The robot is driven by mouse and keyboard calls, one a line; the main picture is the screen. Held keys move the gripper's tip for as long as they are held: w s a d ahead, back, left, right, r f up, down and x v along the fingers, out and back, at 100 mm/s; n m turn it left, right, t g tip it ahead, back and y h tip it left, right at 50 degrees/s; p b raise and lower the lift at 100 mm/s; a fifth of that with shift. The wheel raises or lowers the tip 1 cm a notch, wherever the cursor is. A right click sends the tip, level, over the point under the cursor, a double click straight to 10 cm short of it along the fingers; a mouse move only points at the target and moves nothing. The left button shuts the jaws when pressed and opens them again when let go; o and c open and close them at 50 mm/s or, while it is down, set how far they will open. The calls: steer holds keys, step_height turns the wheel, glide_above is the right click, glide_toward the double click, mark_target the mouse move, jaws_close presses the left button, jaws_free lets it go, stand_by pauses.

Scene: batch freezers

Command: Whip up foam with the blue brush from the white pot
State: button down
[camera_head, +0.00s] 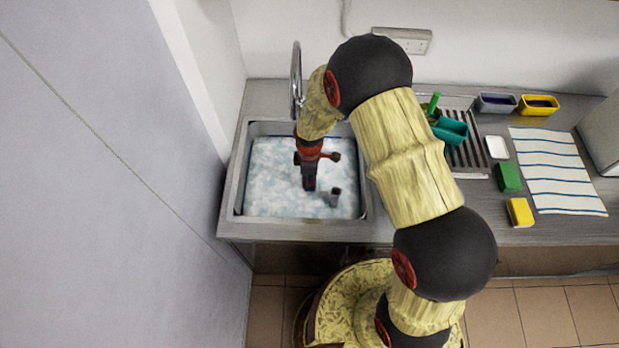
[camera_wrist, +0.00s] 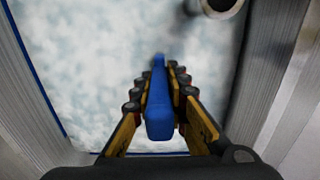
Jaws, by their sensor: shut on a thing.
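My gripper (camera_head: 309,182) reaches down into the sink (camera_head: 235,190) from above. In the wrist view my gripper (camera_wrist: 160,95) is shut on the blue brush (camera_wrist: 159,112), with a finger on each side of its handle. The brush points down toward the white foam (camera_wrist: 95,60) in the sink. Its head is hidden, so I cannot tell how deep it reaches. The foam (camera_head: 270,175) covers the whole basin in the head view. A white pot cannot be made out for sure; a teal pot (camera_head: 450,130) with a green-handled tool stands on the drainboard.
A grey upright pipe (camera_head: 335,196) stands in the foam right of my gripper. A tap (camera_head: 297,80) rises behind the sink. Right are a white block (camera_head: 497,147), green sponge (camera_head: 508,177), yellow sponge (camera_head: 520,211), striped towel (camera_head: 556,180), and grey (camera_head: 496,103) and yellow (camera_head: 538,105) tubs.

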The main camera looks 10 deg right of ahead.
steer(key=shift+r+p, duration=3.85)
steer(key=shift+r, duration=2.7)
steer(key=shift+r, duration=0.1)
step_height(320, 180, up, 5)
steer(key=p, duration=0.3)
